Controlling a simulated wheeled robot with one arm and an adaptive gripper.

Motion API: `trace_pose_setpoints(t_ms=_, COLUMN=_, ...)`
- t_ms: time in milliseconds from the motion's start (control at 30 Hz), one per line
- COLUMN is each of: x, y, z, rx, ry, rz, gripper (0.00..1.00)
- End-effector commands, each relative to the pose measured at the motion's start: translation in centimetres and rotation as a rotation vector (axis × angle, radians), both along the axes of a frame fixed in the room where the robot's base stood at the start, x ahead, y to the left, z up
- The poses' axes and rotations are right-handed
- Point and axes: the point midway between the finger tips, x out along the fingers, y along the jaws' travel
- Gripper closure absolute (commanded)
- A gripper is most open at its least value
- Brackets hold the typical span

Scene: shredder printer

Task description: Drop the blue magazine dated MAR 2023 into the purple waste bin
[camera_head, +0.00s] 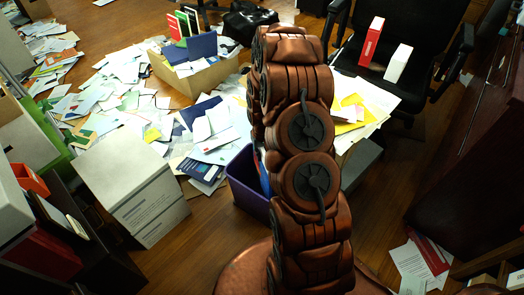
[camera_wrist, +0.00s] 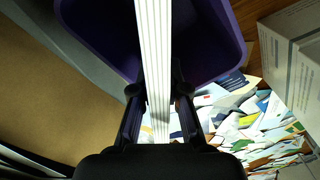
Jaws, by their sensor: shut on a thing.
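The purple waste bin (camera_head: 243,182) stands on the floor left of my arm in the head view. In the wrist view the bin (camera_wrist: 233,45) is open below my gripper. My gripper (camera_wrist: 158,95) is shut on a thin magazine (camera_wrist: 153,40), seen edge-on as a pale strip, upright over the bin's opening. Its cover and date do not show in the wrist view. In the head view a blue sliver (camera_head: 264,180) shows between the bin and my arm; I cannot tell whether it is the held magazine. My arm hides my gripper there.
A white box (camera_head: 130,185) stands left of the bin. A cardboard box (camera_head: 195,82) with folders stands behind it. Scattered papers (camera_head: 110,85) cover the floor at left. A black chair (camera_head: 425,60) holds a red and a white binder. Bare floor lies in front of the bin.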

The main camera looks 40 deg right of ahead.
Motion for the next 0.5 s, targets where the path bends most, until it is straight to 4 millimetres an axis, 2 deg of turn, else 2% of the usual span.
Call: trace_pose_setpoints(t_ms=500, x=0.0, y=0.0, z=-4.3, rx=0.000, ry=-0.001, rz=0.000, gripper=1.00)
